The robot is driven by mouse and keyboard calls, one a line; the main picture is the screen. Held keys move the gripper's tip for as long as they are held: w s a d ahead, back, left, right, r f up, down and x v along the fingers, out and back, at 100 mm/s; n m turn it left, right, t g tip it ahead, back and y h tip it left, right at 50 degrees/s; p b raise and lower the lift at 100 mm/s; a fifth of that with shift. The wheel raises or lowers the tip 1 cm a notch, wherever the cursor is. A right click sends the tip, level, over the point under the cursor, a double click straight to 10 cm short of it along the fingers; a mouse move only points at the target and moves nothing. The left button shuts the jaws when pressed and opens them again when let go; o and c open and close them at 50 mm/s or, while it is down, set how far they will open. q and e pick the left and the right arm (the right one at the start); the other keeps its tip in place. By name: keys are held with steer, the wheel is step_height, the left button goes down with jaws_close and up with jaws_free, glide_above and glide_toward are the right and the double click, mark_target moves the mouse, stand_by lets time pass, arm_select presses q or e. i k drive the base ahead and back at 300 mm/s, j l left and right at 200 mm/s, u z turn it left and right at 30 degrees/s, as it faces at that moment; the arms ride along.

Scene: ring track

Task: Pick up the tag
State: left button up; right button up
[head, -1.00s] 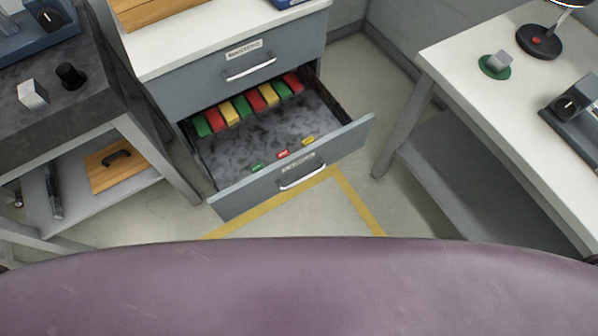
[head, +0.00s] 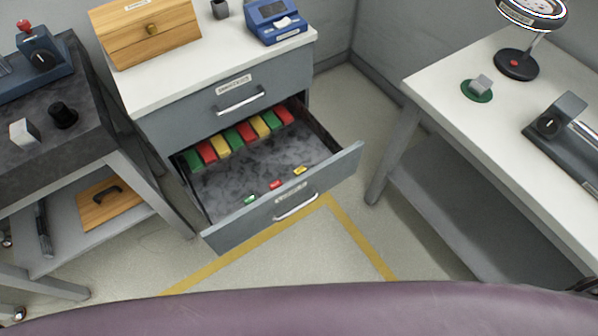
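Three small tags lie apart near the front of an open drawer (head: 228,190) in the head view: a green tag (head: 250,199), a red tag (head: 275,185) and a yellow tag (head: 300,171). Which one the task means I cannot tell. Along the drawer's back is a row of several green, red and yellow blocks (head: 239,134). Neither of my grippers is in view.
The grey cabinet (head: 190,127) holds a wooden box (head: 146,32) and a blue device (head: 275,20) on top. A dark bench (head: 75,150) stands left, a white table (head: 470,70) right. Floor with yellow tape (head: 345,222) lies clear before the drawer.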

mark_target(297, 172)
steer(key=l+u, duration=0.45)
steer(key=k+l+u, duration=0.1)
steer(key=l+u, duration=0.4)
steer(key=l, duration=0.1)
